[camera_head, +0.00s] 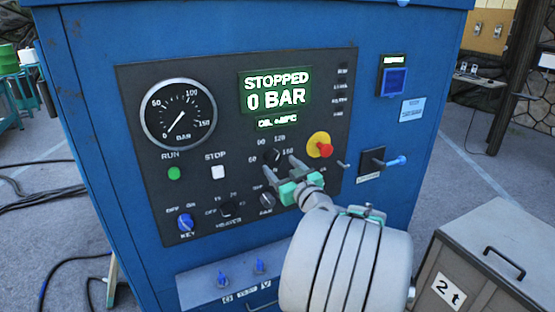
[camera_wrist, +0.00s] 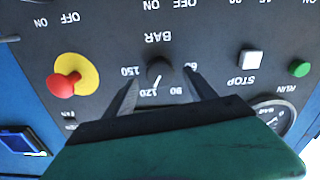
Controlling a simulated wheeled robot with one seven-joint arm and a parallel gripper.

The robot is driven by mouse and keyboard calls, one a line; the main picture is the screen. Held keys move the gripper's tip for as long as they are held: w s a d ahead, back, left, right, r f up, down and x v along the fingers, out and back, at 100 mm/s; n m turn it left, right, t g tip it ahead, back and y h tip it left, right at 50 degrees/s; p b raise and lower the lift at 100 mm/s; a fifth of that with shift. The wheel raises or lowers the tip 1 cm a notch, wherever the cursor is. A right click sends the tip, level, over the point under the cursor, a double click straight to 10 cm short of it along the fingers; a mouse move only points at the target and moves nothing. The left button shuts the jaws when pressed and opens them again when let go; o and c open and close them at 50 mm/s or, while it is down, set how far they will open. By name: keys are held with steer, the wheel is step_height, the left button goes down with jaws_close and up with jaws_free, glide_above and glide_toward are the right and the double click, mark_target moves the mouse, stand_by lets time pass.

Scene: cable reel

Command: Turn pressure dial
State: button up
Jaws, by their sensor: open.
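The pressure dial (camera_head: 273,156) is a small dark round knob on the black control panel (camera_head: 140,85), ringed by the marks 60, 90, 120 and 150. In the wrist view, which is upside down, the dial (camera_wrist: 160,72) shows a white pointer line between 90 and 120. My gripper (camera_head: 279,164) is open, its two grey fingers pointing at the panel. In the wrist view the fingertips lie on either side of the dial with visible gaps; I cannot tell how far they stand from the panel. The display (camera_head: 275,92) reads STOPPED, 0 BAR.
A red emergency button on yellow (camera_head: 320,145) is close right of my gripper. A green RUN button (camera_head: 174,173), white STOP button (camera_head: 218,172), blue key switch (camera_head: 185,222) and blue-tipped lever (camera_head: 390,162) are nearby. A 2t box (camera_head: 480,265) stands at lower right.

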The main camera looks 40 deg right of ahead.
mark_target(273, 158)
steer(key=shift+p+x, duration=0.3)
steer(key=shift+x, duration=1.15)
steer(key=shift+c, duration=0.4)
steer(key=c, duration=1.3)
